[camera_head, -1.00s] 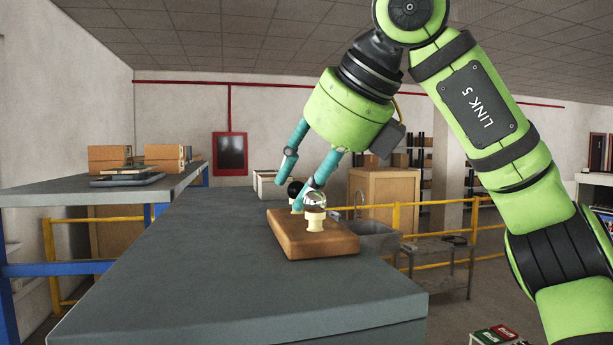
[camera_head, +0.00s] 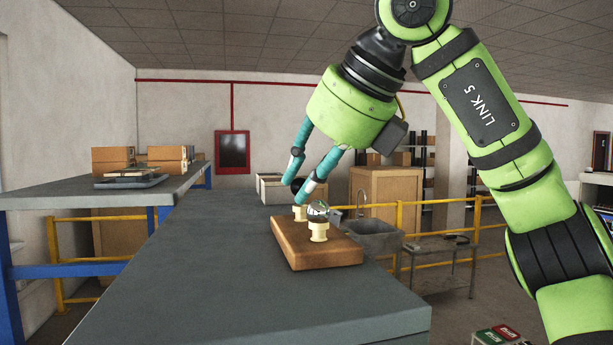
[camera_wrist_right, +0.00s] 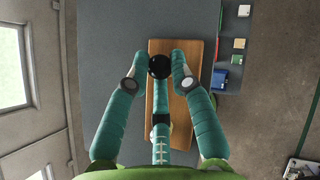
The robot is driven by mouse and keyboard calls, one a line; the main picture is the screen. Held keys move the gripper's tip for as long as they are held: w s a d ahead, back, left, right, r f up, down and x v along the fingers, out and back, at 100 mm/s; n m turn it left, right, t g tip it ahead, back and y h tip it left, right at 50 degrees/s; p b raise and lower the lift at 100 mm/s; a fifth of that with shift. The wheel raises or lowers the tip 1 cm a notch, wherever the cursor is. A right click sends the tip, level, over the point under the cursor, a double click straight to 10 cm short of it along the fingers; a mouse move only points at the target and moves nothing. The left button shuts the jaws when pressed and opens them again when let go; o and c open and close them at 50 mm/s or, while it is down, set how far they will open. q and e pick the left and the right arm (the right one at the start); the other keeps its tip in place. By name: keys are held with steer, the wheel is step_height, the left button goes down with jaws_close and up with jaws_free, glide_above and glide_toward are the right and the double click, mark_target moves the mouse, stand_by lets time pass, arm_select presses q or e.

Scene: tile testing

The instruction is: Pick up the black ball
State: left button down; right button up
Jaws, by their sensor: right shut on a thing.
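My right gripper (camera_head: 293,191) is above the far part of a wooden board, with its teal fingers closed on a black ball (camera_head: 297,186). The ball is partly hidden by a finger in the head view. In the right wrist view the black ball (camera_wrist_right: 160,66) sits between the fingertips of the gripper (camera_wrist_right: 160,72). The ball appears raised above a small cream stand (camera_head: 300,213) at the back of the board. My left gripper is not in view.
The wooden board (camera_head: 315,250) lies on a grey table (camera_head: 220,270). A shiny silver ball (camera_head: 318,208) rests on a front cream stand (camera_head: 319,233), close to the near finger. Small boxes (camera_head: 270,188) stand at the table's far end. The table left of the board is clear.

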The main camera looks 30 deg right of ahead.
steer(key=shift+d+r, duration=0.1)
steer(key=shift+r, duration=0.35)
steer(key=shift+s+r, duration=0.1)
steer(key=shift+r, duration=0.6)
steer(key=shift+v, duration=2.95)
